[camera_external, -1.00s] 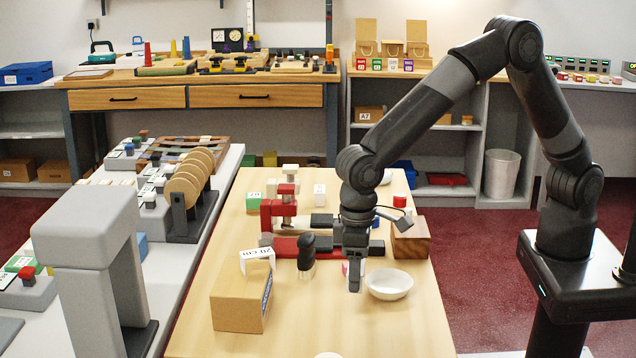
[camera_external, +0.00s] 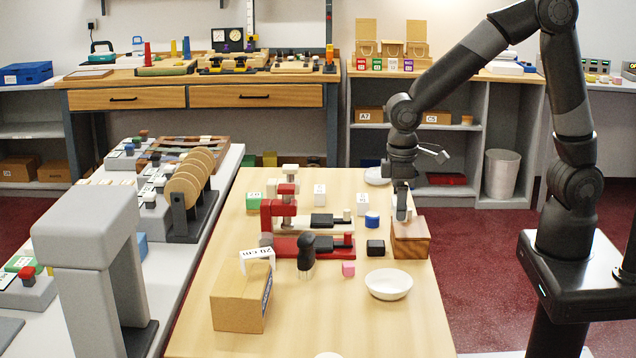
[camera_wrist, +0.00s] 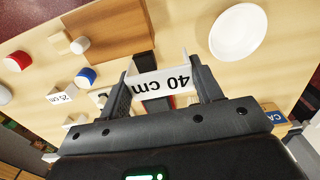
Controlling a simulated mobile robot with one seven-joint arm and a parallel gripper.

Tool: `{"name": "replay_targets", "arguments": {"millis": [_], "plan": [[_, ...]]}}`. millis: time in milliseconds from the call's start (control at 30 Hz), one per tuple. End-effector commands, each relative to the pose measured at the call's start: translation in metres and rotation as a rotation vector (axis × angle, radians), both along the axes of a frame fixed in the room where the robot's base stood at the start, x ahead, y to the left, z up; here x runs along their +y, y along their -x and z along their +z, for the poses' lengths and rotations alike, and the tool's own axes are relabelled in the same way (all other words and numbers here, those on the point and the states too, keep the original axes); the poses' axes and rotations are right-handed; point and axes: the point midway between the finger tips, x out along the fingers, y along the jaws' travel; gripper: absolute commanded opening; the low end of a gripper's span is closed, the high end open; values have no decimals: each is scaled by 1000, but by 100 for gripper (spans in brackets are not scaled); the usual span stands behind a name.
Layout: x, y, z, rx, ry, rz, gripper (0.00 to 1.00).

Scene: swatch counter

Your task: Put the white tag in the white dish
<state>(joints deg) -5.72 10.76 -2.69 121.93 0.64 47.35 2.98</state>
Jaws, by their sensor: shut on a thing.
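My gripper (camera_external: 402,214) is at the right side of the table, in front of or over the brown wooden block in the external view. In the wrist view my gripper (camera_wrist: 163,88) is shut on a white tag (camera_wrist: 165,82) marked "40 cm", held between the two fingers. The white dish (camera_external: 389,285) stands empty on the table at front right, nearer the camera than my gripper. It also shows in the wrist view (camera_wrist: 237,34), to the right of the tag and apart from it.
A cardboard box (camera_external: 238,302) is at front left. Another pale dish (camera_external: 376,176) is at the back.

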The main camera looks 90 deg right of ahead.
Motion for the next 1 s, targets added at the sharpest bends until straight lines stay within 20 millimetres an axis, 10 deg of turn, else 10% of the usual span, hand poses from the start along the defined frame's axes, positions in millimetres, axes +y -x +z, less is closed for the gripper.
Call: {"name": "replay_targets", "arguments": {"millis": [600,1000], "plan": [[96,-24,-65,1,0,10,38],[106,-27,-100,4,1,6,38]]}}
